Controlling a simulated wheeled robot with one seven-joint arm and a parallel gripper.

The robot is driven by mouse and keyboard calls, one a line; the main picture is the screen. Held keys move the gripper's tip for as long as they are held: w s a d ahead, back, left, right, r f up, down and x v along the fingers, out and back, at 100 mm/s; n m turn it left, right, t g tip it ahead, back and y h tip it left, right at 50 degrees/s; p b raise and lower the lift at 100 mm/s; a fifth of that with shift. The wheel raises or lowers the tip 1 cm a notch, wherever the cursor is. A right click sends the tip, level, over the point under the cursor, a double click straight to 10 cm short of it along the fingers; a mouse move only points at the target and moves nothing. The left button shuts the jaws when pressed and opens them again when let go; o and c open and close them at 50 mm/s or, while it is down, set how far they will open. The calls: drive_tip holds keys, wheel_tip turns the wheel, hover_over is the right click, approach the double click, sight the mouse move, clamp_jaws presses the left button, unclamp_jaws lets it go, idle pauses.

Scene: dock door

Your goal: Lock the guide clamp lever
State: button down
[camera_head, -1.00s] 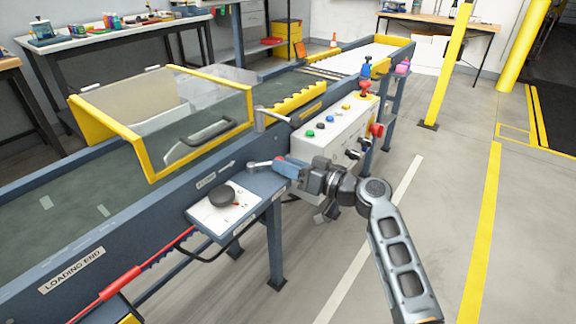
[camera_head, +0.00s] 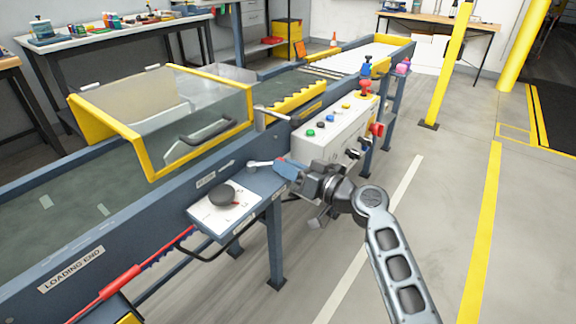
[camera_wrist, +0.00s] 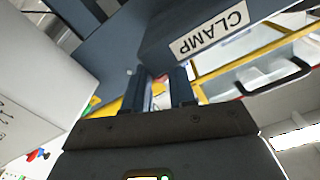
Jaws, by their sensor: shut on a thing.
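The guide clamp lever (camera_head: 262,164) is a short silver arm on the blue side rail of the conveyor, above the panel with the black knob. Its outer end runs into my gripper (camera_head: 284,167), which reaches in from the right. In the wrist view my gripper (camera_wrist: 159,90) has its two dark fingers close together, with a pale metallic piece and a bit of red between them. The fingers hide most of the lever's grip. A white CLAMP label (camera_wrist: 208,30) is on the blue rail just beyond the fingers.
A white control box (camera_head: 325,135) with coloured buttons stands close behind my gripper. A panel with a black knob (camera_head: 221,194) is in front, to the left. A yellow-framed clear guard (camera_head: 150,160) spans the belt. The floor to the right is open up to a yellow post (camera_head: 446,65).

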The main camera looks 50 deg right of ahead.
drive_tip(key=shift+a, duration=0.1)
drive_tip(key=c, duration=0.9)
unclamp_jaws()
drive_tip(key=shift+s, duration=0.2)
drive_tip(key=s+b, duration=0.1)
drive_tip(key=s, duration=0.6)
drive_tip(key=shift+s, duration=0.3)
drive_tip(key=shift+a, duration=0.1)
